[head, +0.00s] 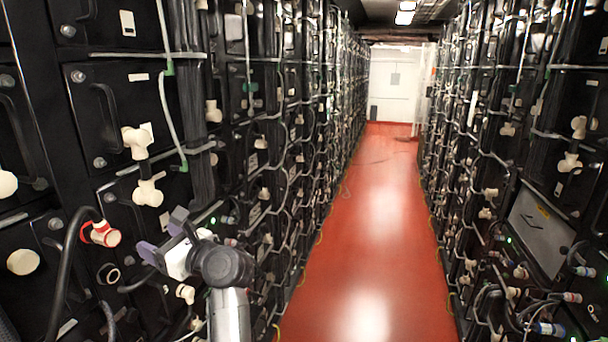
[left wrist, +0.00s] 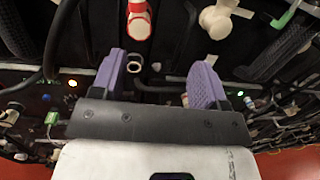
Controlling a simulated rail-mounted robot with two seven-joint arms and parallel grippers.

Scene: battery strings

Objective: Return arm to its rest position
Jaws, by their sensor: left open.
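My left gripper (head: 163,238) is in front of the left battery rack (head: 120,85), low in the head view, with its purple fingers toward the rack. In the left wrist view the two purple fingers (left wrist: 165,85) stand wide apart with nothing held between them. A red-collared white connector (head: 102,234) on a black cable is to the left of the gripper; it also shows above the fingers in the left wrist view (left wrist: 139,20). A small open round port (head: 108,273) sits below it. My right gripper is not in view.
Tall battery racks line both sides, with cables and white fittings standing out from them. A white elbow fitting (head: 147,190) is above the left gripper. The red floor (head: 370,215) of the aisle is clear, up to a white wall (head: 393,85) at the far end.

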